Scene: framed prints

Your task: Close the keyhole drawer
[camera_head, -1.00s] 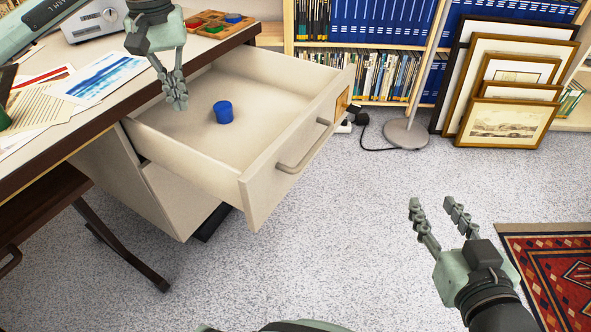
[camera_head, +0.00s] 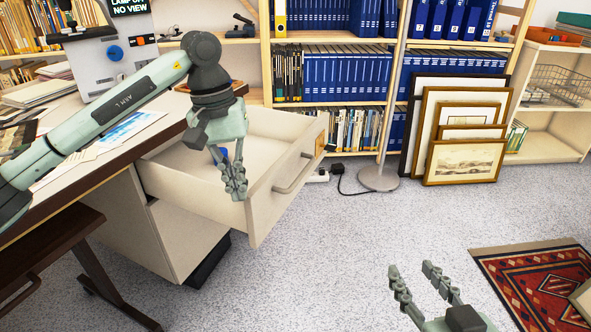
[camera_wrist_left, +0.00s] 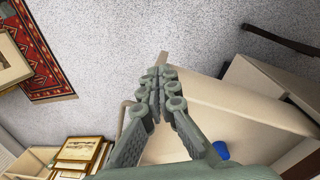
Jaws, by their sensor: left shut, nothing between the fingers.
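The cream drawer (camera_head: 258,125) stands pulled out of the desk, with a grey bar handle (camera_head: 295,172) on its front. A small tan plate (camera_head: 320,144) sits near the front's far end; its marking is too small to read. My left gripper (camera_head: 236,196) is shut and empty, pointing down close to the drawer's front panel. Whether it touches the panel I cannot tell. In the left wrist view its fingertips (camera_wrist_left: 160,74) overlap the drawer front's edge. A blue cylinder (camera_wrist_left: 221,150) lies in the drawer, mostly hidden by the gripper in the head view. My right gripper (camera_head: 411,267) is open and empty over the floor.
The desk top (camera_head: 150,140) holds papers and a grey device (camera_head: 108,60). A lamp base (camera_head: 379,178), framed prints (camera_head: 465,160) and bookshelves stand behind. A red rug (camera_head: 545,285) lies right. Carpet before the drawer is clear.

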